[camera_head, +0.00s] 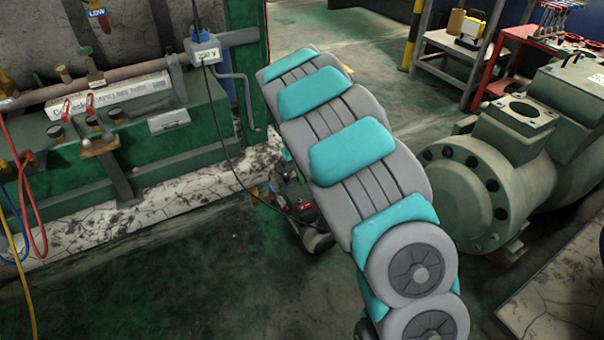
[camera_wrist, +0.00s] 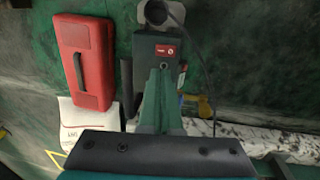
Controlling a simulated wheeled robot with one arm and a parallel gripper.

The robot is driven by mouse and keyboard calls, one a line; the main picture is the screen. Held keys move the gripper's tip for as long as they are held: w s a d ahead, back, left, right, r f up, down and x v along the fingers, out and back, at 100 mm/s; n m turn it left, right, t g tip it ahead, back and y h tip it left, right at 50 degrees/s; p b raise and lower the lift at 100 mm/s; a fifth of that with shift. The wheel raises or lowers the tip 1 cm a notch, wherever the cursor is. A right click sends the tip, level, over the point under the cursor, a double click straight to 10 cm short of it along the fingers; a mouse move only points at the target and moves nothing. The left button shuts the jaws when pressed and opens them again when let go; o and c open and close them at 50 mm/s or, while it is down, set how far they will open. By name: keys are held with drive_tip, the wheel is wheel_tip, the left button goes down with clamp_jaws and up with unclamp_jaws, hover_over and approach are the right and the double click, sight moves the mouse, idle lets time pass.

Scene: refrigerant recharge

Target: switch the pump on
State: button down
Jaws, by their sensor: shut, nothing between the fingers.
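The pump is a dark box-shaped unit on the floor. In the wrist view the pump (camera_wrist: 144,48) is at the top middle, with a small red switch (camera_wrist: 165,50) with white marks on its face. I cannot tell which way the switch is set. My gripper (camera_wrist: 162,70) is shut and empty, its green fingers pointing at the pump just below the switch in the picture. I cannot tell whether the fingertips touch it.
A red case (camera_wrist: 86,62) and a white labelled item (camera_wrist: 88,116) lie left of the pump. A black cable (camera_head: 232,158) runs from a wall socket box (camera_head: 203,51) towards the pump. A large green compressor (camera_head: 480,180) stands at right.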

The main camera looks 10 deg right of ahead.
sight(303, 208)
drive_tip(key=f, duration=0.3)
drive_tip(key=d+f+b, duration=0.1)
drive_tip(key=f, duration=0.6)
drive_tip(key=shift+w+d+f, duration=0.2)
drive_tip(key=shift+y, duration=0.3)
drive_tip(key=shift+d+f+y+p, duration=0.2)
drive_tip(key=shift+f+y+p, duration=0.25)
drive_tip(key=shift+y+p, duration=0.05)
drive_tip(key=shift+a+f, duration=0.1)
drive_tip(key=shift+a, duration=0.05)
drive_tip(key=shift+s+a+g, duration=0.3)
drive_tip(key=shift+s+a, duration=0.1)
drive_tip(key=shift+a, duration=0.3)
wheel_tip(303, 208, up, 15)
drive_tip(key=w+d+p, duration=0.1)
drive_tip(key=d+p, duration=0.1)
